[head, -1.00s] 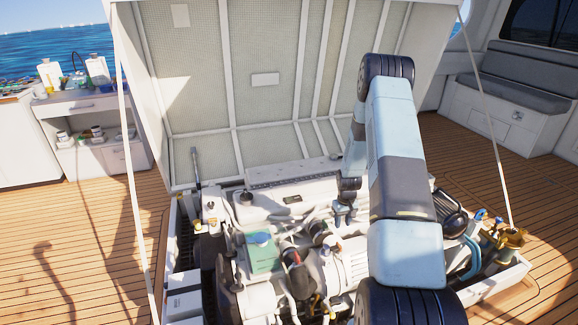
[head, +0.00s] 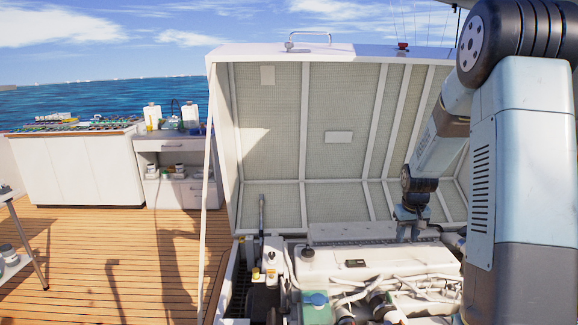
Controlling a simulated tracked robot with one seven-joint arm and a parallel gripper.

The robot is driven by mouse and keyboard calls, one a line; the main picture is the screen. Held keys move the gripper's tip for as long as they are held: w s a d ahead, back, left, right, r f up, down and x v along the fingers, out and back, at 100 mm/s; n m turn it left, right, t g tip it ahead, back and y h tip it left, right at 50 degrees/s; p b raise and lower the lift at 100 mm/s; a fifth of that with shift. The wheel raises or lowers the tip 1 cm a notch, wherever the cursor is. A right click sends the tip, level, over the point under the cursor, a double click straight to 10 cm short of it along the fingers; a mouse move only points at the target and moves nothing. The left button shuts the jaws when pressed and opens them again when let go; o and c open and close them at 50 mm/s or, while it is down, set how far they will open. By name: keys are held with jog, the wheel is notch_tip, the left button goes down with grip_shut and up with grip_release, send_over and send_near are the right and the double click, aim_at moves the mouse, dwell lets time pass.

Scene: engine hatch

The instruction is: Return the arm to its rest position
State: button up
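My arm fills the right side of the head view, raised and bent at the elbow, with its forearm slanting down and left. My gripper (head: 410,227) hangs pointing down above the back right part of the engine (head: 375,262), in front of the open hatch lid (head: 290,130). Its fingertips are small and dark here, so I cannot tell whether they are open or shut. I see no object in it. Whether it touches the engine is unclear. My upper arm hides the right part of the engine bay.
The hatch lid stands upright behind the engine, with a thin strut (head: 207,190) at its left. A white counter (head: 80,165) and a small shelf unit (head: 172,180) with bottles stand at the left back. A table edge (head: 20,240) shows far left. Wooden deck (head: 110,260) lies open between.

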jog(key=s+a+r+t, duration=0.1)
jog(key=s+a+r, duration=0.4)
jog(key=s+r, duration=0.6)
jog(key=s+a+r+t, duration=0.2)
jog(key=s+a+r, duration=0.4)
jog(key=s+r, duration=0.5)
jog(key=s+a+r, duration=0.2)
jog(key=s, duration=0.8)
jog(key=shift+s+a+r+t+y, duration=0.2)
jog(key=shift+a+r+t+y, duration=0.1)
jog(key=shift+r+t+y, duration=0.1)
jog(key=shift+s, duration=0.15)
